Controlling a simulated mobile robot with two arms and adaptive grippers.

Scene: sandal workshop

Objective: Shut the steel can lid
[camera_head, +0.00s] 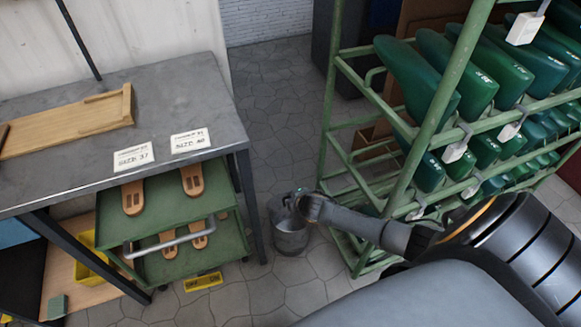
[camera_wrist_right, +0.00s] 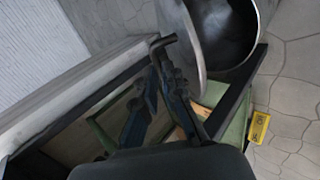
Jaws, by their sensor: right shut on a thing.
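The steel can (camera_head: 291,242) stands on the stone floor between the workbench and the green rack. In the right wrist view its dark, open mouth (camera_wrist_right: 228,32) shows at the upper right. The grey lid (camera_wrist_right: 183,42) stands open, tilted up at the left side of the mouth. My right gripper (camera_head: 304,200) is at the can's top, its arm coming in from the right. In the right wrist view the right gripper (camera_wrist_right: 164,48) is shut on the lid at its edge; the exact contact is partly hidden. My left gripper is not in view.
A metal workbench (camera_head: 190,85) stands to the left, with a green trolley (camera_head: 228,237) of wooden soles by its leg. A green rack (camera_head: 340,110) of shoe lasts stands close on the right. A yellow sign (camera_head: 203,282) lies near the trolley. Floor behind the can is clear.

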